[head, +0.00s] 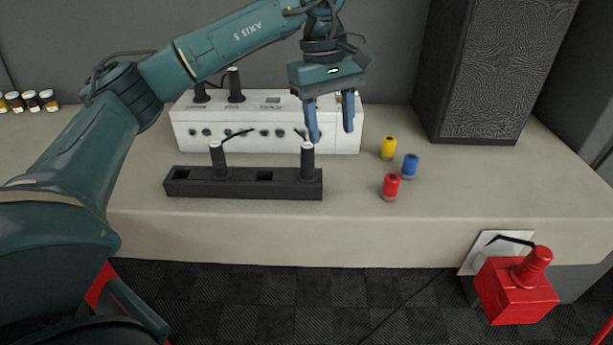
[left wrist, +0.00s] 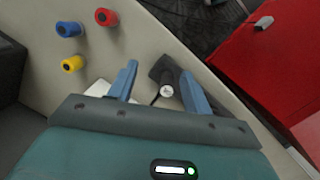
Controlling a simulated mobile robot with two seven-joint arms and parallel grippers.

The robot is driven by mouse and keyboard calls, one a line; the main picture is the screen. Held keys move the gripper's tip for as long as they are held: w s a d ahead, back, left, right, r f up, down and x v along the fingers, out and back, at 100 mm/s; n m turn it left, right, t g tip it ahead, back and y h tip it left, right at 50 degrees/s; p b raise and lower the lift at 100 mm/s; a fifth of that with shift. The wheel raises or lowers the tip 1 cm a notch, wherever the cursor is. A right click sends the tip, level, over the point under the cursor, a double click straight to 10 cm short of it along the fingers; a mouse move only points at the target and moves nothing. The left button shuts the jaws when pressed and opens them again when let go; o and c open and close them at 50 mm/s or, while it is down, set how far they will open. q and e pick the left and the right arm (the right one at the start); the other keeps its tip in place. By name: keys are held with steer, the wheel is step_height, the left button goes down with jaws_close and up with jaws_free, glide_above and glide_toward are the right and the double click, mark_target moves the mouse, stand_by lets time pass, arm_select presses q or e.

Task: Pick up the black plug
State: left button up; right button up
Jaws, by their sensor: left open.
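A black plug (head: 307,162) with a pale top stands upright at the right end of a black rack (head: 240,188). A similar black plug (head: 218,162) stands further left in it, and two more black ones (head: 235,86) stand on the white box behind. I cannot tell which one the task means. My left gripper (head: 331,134) is open and empty, pointing down above and slightly right of the rack's right plug. In the left wrist view that plug's pale top (left wrist: 167,90) shows between the open fingers (left wrist: 160,72). My right gripper is out of view.
The white box (head: 265,136) with sockets and cables stands behind the rack. Yellow (head: 388,148), blue (head: 410,166) and red (head: 391,187) cylinders stand right of it. A tall dark cabinet (head: 485,70) is at the back right. A red box (head: 515,292) stands by the front edge.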

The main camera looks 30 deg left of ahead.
arm_select(q)
step_height(320, 180, up, 2)
steer(key=y, duration=0.2)
glide_above(308, 161)
steer(key=shift+w+a+r, duration=0.15)
steer(key=shift+a, duration=0.1)
steer(key=shift+a+f, duration=0.2)
steer(key=shift+a, duration=0.05)
step_height(308, 161, down, 7)
steer(key=shift+f, duration=0.1)
steer(key=shift+w+d+f, duration=0.1)
steer(key=shift+w+f, duration=0.1)
steer(key=shift+f, duration=1.1)
steer(key=shift+w+f, duration=0.15)
steer(key=shift+f, duration=1.15)
steer(key=shift+c, duration=0.5)
jaws_close()
